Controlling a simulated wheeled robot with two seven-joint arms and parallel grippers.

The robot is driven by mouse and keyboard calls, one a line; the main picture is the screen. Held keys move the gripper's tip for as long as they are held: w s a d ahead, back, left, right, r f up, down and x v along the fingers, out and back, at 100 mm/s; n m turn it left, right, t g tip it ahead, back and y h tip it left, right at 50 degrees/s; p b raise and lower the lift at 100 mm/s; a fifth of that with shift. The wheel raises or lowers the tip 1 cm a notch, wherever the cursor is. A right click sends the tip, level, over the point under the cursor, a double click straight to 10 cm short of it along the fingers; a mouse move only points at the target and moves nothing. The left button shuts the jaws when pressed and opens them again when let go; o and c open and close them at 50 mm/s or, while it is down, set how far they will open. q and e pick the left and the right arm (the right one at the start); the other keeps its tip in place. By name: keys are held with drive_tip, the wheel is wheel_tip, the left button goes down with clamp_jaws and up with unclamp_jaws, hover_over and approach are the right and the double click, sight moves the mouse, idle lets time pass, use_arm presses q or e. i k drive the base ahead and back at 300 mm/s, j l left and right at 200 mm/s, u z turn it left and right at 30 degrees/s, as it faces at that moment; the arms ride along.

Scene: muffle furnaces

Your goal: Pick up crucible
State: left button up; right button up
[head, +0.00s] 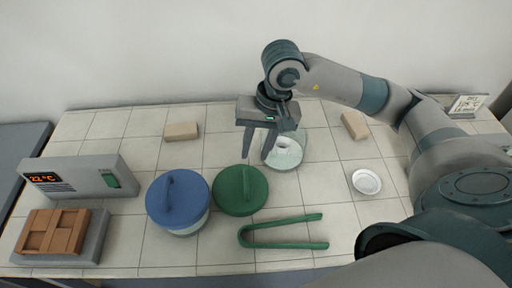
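A round clear glass vessel (291,158) stands open near the middle of the table. A small pale thing (283,143) shows inside it, close behind my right gripper; it may be the crucible, but it is too small and partly covered to be sure. My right gripper (256,172) hangs over the left side of the glass vessel, fingers pointing down and apart, with nothing visible between them. A shallow white dish (366,181) sits on the table to the right. My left gripper is not in view.
A green lid (240,190) and a blue-lidded jar (178,198) stand left of the vessel. Green tongs (283,232) lie in front. Tan blocks (181,131) (354,125) lie behind. A controller reading 22 °C (80,178) and a brown brick piece (53,231) are at left.

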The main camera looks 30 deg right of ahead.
sight(283, 144)
drive_tip(key=z, duration=1.15)
